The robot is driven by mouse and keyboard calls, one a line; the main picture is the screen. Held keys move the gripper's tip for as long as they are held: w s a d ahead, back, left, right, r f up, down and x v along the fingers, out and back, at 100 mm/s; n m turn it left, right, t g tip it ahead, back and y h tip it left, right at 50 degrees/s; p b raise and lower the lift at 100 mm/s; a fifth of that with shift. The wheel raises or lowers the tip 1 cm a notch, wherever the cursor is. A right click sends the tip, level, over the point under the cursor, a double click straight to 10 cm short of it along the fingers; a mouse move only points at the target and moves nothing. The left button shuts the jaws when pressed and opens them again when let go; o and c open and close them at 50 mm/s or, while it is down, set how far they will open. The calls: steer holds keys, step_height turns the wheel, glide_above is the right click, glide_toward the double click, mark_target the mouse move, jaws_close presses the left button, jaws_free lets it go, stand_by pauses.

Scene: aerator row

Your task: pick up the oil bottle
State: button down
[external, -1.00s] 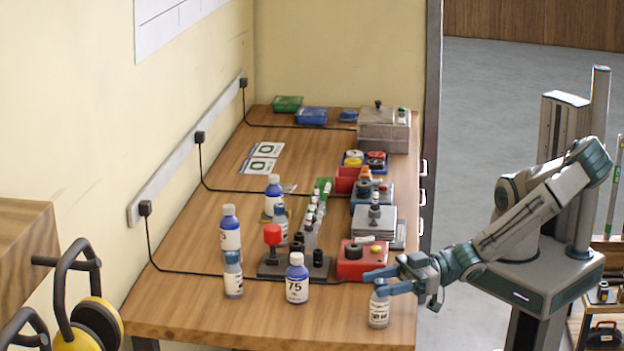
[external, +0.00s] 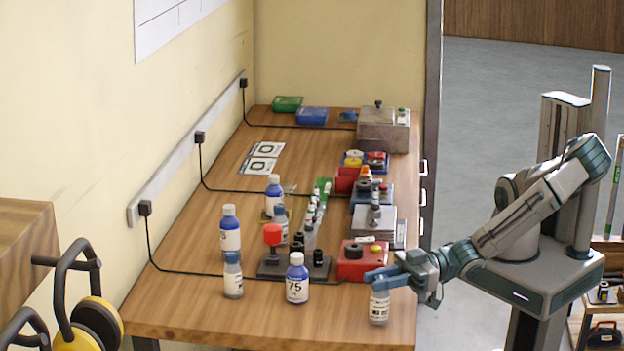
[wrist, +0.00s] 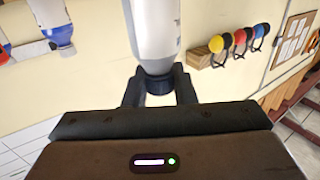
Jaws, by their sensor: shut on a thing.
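A small pale bottle with a white label, which I take as the oil bottle (external: 379,309), stands upright at the front right of the bench. Its label is too small to read. My gripper (external: 378,281) reaches in from the right and is shut on the top of this bottle. In the wrist view, the bottle (wrist: 155,30) extends away from my gripper (wrist: 160,88), with its dark cap (wrist: 159,85) between the two fingers. I cannot tell whether its base touches the bench.
A blue bottle marked 75 (external: 297,280) stands left of the held bottle. A red box (external: 362,262) is just behind it. More bottles (external: 231,230) and a stand with a red knob (external: 272,236) are farther left. The bench's front (external: 270,325) is clear.

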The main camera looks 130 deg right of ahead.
steer(key=r, duration=0.2)
steer(key=d+r, duration=0.1)
steer(key=shift+s+r, duration=0.2)
steer(key=shift+r, duration=0.2)
steer(key=s+d+r, duration=0.4)
steer(key=d+r, duration=0.2)
steer(key=d, duration=0.4)
steer(key=shift+r, duration=0.15)
steer(key=shift+a+r, duration=0.1)
